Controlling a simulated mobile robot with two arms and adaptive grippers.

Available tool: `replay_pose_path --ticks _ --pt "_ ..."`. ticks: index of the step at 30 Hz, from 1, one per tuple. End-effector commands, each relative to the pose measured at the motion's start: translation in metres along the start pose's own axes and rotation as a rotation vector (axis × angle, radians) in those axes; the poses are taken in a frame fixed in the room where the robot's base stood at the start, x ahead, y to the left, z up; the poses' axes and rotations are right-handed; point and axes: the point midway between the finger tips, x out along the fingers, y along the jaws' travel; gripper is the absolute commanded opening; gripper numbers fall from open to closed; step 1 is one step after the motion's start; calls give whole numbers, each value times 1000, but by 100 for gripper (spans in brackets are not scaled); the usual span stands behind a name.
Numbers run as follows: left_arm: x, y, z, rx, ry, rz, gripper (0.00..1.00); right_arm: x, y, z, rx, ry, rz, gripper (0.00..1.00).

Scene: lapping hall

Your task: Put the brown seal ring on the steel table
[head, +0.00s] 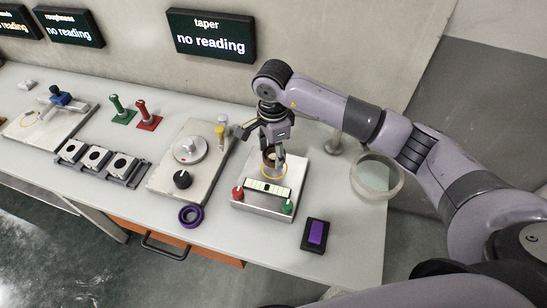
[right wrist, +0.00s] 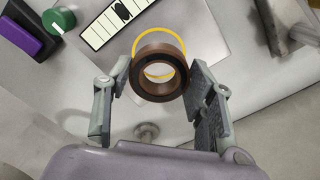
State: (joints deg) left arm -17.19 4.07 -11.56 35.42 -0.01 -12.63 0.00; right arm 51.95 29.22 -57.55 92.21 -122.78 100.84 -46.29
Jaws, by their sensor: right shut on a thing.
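The brown seal ring (right wrist: 172,90) is a short, thick ring with a dark rim, between the fingers of my right gripper (right wrist: 158,70) in the right wrist view. In the head view my right gripper (head: 274,158) points down over a pale metal block with a flat top (head: 298,172), shut on the ring, which is mostly hidden by the fingers. A yellow circle (head: 264,171) is marked on that top. In the wrist view the circle (right wrist: 160,28) shows behind the ring and through its hole, not quite centred. Whether the ring touches the top I cannot tell. My left gripper is not in view.
The block carries a striped scale (head: 267,189), a red knob (head: 238,192) and a green knob (head: 288,206). A purple ring (head: 190,216), a purple switch (head: 316,235), a round glass-like dish (head: 377,177) and a unit with a steel disc (head: 190,149) stand around it.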

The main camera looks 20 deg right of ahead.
Motion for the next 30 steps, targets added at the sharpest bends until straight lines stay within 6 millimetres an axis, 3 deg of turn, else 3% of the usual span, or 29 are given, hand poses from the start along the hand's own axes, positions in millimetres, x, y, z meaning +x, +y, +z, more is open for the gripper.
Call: replay_pose_path --ticks 9,20,21,30 --pt "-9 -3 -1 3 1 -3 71 40 1 0 -1 0 4 21" --pt "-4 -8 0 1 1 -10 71 46 1 0 -1 1 1 21" --pt "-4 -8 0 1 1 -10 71 46 1 0 -1 1 1 51" --pt "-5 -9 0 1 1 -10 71 44 1 0 -1 1 2 70"
